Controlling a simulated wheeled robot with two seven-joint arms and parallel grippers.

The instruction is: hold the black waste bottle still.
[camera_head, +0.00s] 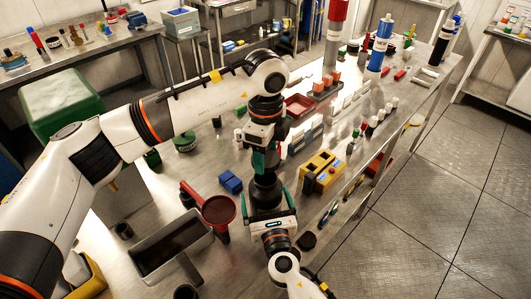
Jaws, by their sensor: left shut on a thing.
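The black waste bottle (265,191) stands upright near the middle of the head view, in front of the yellow block. My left gripper (264,168) comes down from above and is shut at the bottle's top; its teal fingers hide the cap and neck. My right gripper (268,203) comes in from the bottom of the picture. Its teal fingers lie one on each side of the bottle's lower body, and its palm hides the bottle's base. I cannot tell whether these fingers touch the bottle.
A yellow block (322,171) stands close on the right, a red funnel (218,210) and blue blocks (230,183) on the left. A dark tray (170,250) lies at the lower left. Several small bottles and racks fill the bench behind. The bench's right edge drops to the floor (430,190).

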